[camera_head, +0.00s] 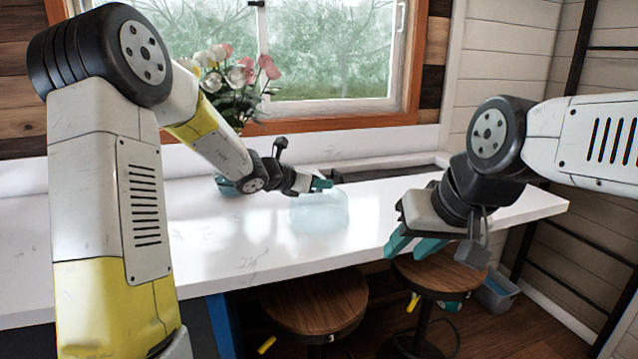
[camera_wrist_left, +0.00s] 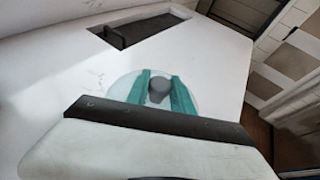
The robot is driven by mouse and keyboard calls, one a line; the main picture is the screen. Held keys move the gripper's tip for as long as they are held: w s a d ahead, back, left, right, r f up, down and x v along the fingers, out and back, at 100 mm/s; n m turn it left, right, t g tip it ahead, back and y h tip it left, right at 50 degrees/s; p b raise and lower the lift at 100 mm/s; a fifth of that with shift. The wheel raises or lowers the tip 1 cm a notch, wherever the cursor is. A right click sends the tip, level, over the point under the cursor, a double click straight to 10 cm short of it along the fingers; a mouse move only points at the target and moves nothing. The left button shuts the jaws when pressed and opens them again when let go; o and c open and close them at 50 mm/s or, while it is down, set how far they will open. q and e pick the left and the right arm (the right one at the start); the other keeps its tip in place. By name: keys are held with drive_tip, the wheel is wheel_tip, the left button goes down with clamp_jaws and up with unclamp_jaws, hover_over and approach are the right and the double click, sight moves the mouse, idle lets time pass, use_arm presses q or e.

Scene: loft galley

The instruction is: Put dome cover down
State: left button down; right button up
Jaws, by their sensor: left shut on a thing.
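The dome cover (camera_head: 318,213) is clear, pale blue and see-through, and is at the white counter (camera_head: 228,245). I cannot tell whether its rim touches the counter. My left gripper (camera_head: 321,184) is at its top. In the left wrist view the teal fingers of the left gripper (camera_wrist_left: 160,92) are shut on the grey knob (camera_wrist_left: 159,88) of the dome cover, whose clear edge (camera_wrist_left: 118,88) shows around them. My right gripper (camera_head: 415,247) has its teal fingers apart and empty, in front of the counter's front edge.
A dark recess (camera_head: 385,172) lies in the counter behind the dome cover; it also shows in the left wrist view (camera_wrist_left: 139,27). Flowers (camera_head: 232,80) stand at the back left. Two round wooden stools (camera_head: 315,300) are below the counter's front edge.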

use_arm(q)
drive_tip(key=c, duration=1.5)
unclamp_jaws()
drive_tip(key=shift+f, duration=0.1)
drive_tip(key=o, duration=0.4)
